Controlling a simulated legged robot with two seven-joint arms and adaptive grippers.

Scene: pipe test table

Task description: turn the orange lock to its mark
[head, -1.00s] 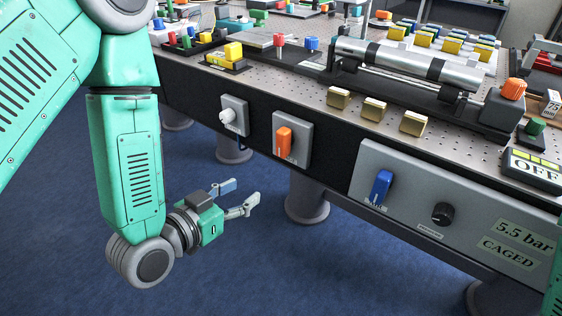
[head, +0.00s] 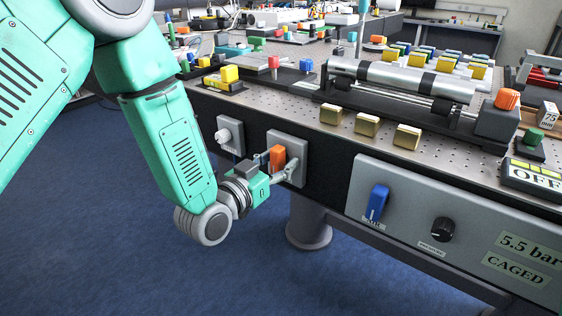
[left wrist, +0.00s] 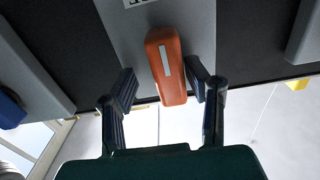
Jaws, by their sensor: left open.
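The orange lock (head: 277,157) is an upright handle on a grey plate (head: 297,147) on the table's front side. In the left wrist view the lock (left wrist: 165,68) has a pale stripe along its face and is tilted slightly. My left gripper (head: 275,167) is at the lock, open, with one finger on each side of it. In the left wrist view the fingers (left wrist: 163,85) stand either side of the lock's lower part. A gap shows on the left; I cannot tell whether the right finger touches. The mark cannot be made out. My right gripper is not in view.
A white knob (head: 222,136) on its own plate is close on the left. A blue handle (head: 377,203) and a black knob (head: 442,230) are on the panel to the right. A table leg (head: 309,225) stands below. Open blue floor lies in front.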

